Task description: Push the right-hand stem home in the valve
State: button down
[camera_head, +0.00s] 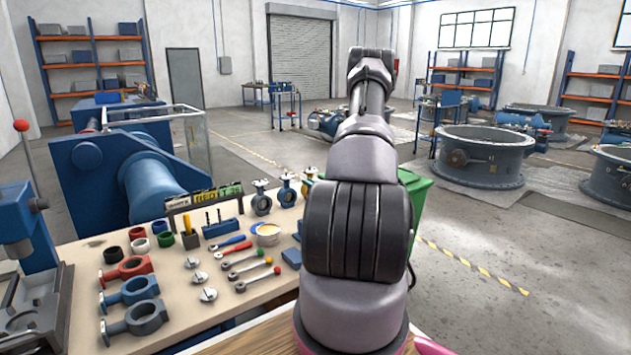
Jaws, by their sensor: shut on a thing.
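My arm rises through the middle of the view and reaches away from me. My gripper is not visible, and anything it holds is hidden. Small valves stand at the back of the bench: one at left (262,198), a middle one (287,190) and a right one (308,181), partly by my arm. Each has an upright neck; I cannot tell how deep any stem sits. Thin upright rods (219,216) stand in a blue block (222,228). Loose valve bodies, red (126,270), blue (130,292) and grey (135,321), lie at the bench's left.
The bench (175,325) also bears coloured rings (140,245), metal discs (200,278), ball-ended levers (258,279), screwdrivers (230,243) and a bowl (267,233). A press (25,225) stands at left, a blue machine (135,170) behind. A green bin (415,190) is beside my arm.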

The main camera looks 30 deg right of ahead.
jog(key=shift+f, duration=1.35)
dwell(0.6)
jog(key=c, duration=0.8)
grip_release()
jog(key=shift+r, duration=0.1)
jog(key=shift+r, duration=3.5)
